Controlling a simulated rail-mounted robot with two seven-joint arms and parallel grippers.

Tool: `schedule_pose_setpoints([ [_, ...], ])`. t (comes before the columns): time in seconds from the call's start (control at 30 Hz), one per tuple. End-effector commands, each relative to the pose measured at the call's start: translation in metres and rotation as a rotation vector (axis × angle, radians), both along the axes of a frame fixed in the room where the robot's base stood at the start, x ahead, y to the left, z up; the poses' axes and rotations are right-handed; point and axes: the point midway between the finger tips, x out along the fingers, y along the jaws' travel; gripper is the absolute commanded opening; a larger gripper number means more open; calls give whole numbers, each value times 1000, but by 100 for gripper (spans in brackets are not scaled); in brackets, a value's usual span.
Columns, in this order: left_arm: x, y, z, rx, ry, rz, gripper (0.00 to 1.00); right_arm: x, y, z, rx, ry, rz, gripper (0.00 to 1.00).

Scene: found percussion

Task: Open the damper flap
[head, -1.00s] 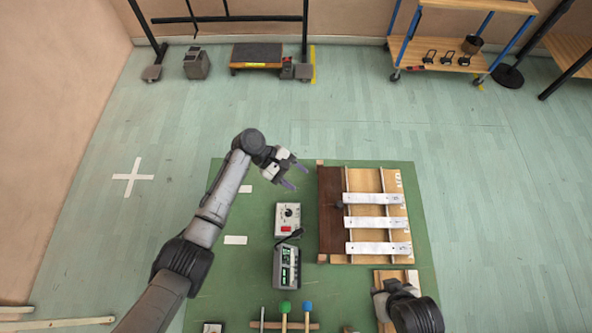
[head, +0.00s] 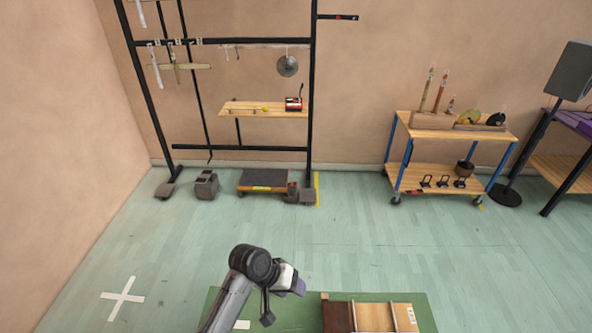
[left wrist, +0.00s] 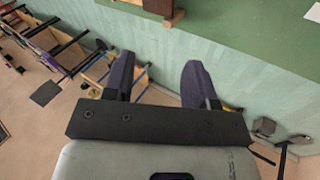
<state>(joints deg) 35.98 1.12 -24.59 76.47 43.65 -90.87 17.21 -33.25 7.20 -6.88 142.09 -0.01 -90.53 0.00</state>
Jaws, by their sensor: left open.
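A dark brown panel (head: 337,317) lies along the left side of a pale wooden frame (head: 373,316) at the bottom edge of the head view. It may be the damper flap, but the picture cuts off most of it. My left gripper (head: 299,288) is to the left of the panel and farther back, apart from it. In the left wrist view my left gripper (left wrist: 157,80) has its two purple fingers spread, with nothing between them. A brown edge (left wrist: 160,7) shows at the top of that view. My right gripper is not in view.
A green mat (head: 290,313) lies under the frame. Beyond is open pale green floor with a white cross (head: 122,296). A black rack (head: 312,100), a low dark-topped platform (head: 263,180) and a blue-legged cart (head: 455,135) stand along the back wall.

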Motion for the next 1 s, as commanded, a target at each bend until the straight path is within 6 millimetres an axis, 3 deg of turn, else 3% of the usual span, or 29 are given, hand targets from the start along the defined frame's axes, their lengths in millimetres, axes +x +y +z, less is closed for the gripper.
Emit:
schedule_pose_setpoints([
  [0.1, 15, 15, 54, 75, -278, -49, 52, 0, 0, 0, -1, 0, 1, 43],
  [0.2, 12, 37, 89, 158, -491, -55, 52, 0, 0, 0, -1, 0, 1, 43],
  [0.27, 3, 54, 103, 210, -593, -38, 52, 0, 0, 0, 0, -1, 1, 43],
  [0.4, -38, 100, 114, 322, -743, 55, 52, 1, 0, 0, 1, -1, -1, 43],
  [0.57, -108, 152, 99, 418, -774, 192, 52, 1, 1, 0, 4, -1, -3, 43],
  [0.7, -171, 180, 69, 464, -711, 237, 52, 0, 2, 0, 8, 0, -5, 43],
  [1.0, -280, 201, -19, 518, -429, 193, 52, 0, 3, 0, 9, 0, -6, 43],
])
